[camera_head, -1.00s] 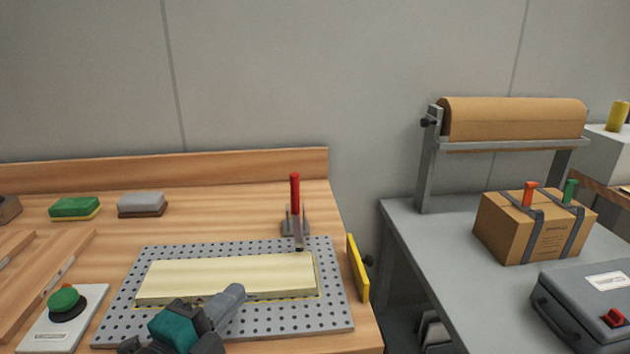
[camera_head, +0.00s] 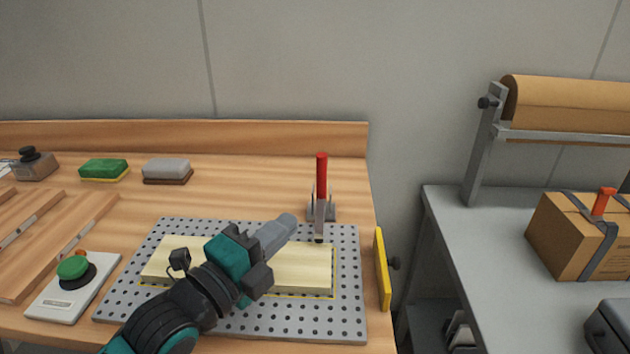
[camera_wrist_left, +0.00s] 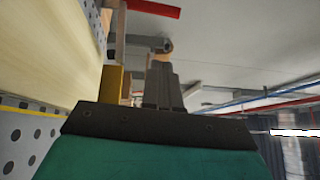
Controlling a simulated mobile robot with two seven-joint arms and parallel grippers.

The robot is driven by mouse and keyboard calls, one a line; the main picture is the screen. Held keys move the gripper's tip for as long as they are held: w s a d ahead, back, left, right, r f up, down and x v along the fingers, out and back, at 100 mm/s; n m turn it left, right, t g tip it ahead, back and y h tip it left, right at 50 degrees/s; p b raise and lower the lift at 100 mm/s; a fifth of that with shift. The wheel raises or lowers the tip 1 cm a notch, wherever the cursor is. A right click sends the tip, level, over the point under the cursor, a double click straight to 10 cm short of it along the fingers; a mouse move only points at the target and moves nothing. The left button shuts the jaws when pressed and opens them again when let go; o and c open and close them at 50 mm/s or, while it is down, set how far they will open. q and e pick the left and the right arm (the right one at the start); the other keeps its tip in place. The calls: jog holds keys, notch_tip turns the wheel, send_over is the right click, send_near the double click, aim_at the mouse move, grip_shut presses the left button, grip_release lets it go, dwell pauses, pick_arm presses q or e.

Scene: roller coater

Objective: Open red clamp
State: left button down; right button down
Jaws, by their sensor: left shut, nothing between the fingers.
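The red clamp (camera_head: 321,180) stands at the back right of the perforated plate, its red handle pointing up. My right gripper is not in view.
A green button box (camera_head: 72,285) sits at the front left. A green sponge (camera_head: 104,170) and a grey block (camera_head: 167,170) lie behind. A yellow piece (camera_head: 382,268) stands at the bench's right edge. A grey table with a strapped carton (camera_head: 570,240) is at the right.

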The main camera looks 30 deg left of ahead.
pick_arm(q)
send_over(317, 224)
jog(key=shift+r+p, duration=0.35)
jog(key=shift+r, duration=0.05)
jog(key=shift+w+a, duration=0.6)
jog(key=shift+w, duration=0.25)
jog(key=shift+w+a, duration=0.55)
jog(key=shift+w, duration=0.3)
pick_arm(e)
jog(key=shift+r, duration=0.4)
pick_arm(q)
jog(key=shift+w+r, duration=0.1)
jog(key=shift+w, duration=0.05)
